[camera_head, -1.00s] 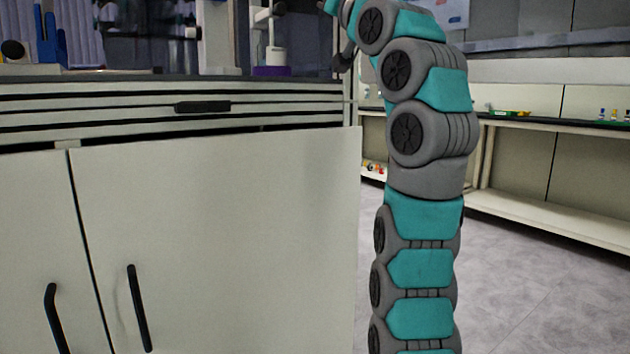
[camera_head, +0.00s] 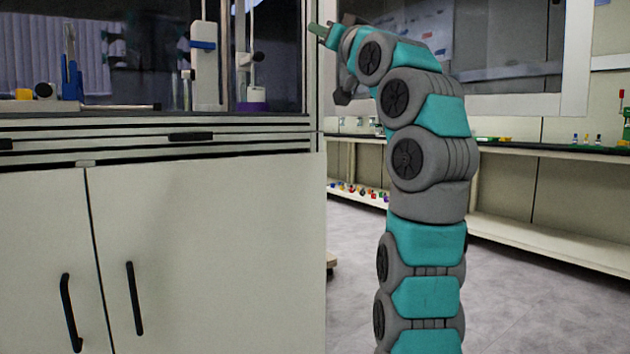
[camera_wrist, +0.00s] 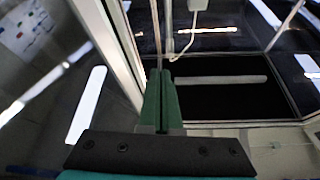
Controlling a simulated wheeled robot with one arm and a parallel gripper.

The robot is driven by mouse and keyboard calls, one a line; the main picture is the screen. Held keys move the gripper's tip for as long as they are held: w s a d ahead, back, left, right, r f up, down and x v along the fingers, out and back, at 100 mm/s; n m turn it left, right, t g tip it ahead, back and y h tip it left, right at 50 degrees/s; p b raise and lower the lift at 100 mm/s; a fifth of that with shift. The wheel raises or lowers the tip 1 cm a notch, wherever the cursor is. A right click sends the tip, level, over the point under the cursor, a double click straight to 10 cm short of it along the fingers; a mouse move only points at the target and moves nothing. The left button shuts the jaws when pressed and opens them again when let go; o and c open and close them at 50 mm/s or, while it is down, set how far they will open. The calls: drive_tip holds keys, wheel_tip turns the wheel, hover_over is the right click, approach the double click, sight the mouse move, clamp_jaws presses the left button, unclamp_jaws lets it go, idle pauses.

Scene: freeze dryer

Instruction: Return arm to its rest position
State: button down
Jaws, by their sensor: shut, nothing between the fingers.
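My arm rises at the right of centre in the head view, in teal and grey segments, and bends to the left at its top. My gripper (camera_head: 318,29) is at the arm's upper end, in front of the right edge of the freeze dryer cabinet. In the wrist view my gripper (camera_wrist: 161,82) shows two green fingers pressed together, with nothing between them. The fingers point towards a pale frame post and a dark glazed opening. I cannot tell whether they touch anything.
A white cabinet (camera_head: 210,250) with black handles fills the left, with lab apparatus (camera_head: 205,65) behind its upper frame. A long bench (camera_head: 560,157) with small coloured items runs along the right. Grey floor (camera_head: 520,290) is open between them.

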drive_tip(key=w+d+f+m+g+h, duration=0.3)
drive_tip(key=w+f+g+h, duration=0.35)
drive_tip(key=f, duration=0.65)
drive_tip(key=s+d+f+m+g+h, duration=0.1)
drive_tip(key=s+f+g, duration=0.15)
drive_tip(key=f, duration=0.85)
drive_tip(key=s+d+f+g, duration=0.2)
drive_tip(key=s+f, duration=0.2)
drive_tip(key=f, duration=0.6)
drive_tip(key=s+d+f+g+h, duration=0.1)
drive_tip(key=s+d+f+g, duration=0.25)
drive_tip(key=s+f, duration=1)
drive_tip(key=s+d+f+g+h, duration=0.15)
drive_tip(key=s+f+g, duration=0.25)
drive_tip(key=s+f, duration=0.9)
drive_tip(key=s+d+f+g+h, duration=0.1)
drive_tip(key=s+d+f+g, duration=0.25)
drive_tip(key=s+f, duration=0.9)
drive_tip(key=s+r+p, duration=0.2)
drive_tip(key=r+p, duration=0.4)
drive_tip(key=r, duration=0.2)
drive_tip(key=s+r+p, duration=0.3)
drive_tip(key=r+p, duration=0.3)
drive_tip(key=r, duration=0.2)
drive_tip(key=shift+a+r+p, duration=0.2)
drive_tip(key=shift+r+p, duration=0.15)
drive_tip(key=shift+r, duration=0.05)
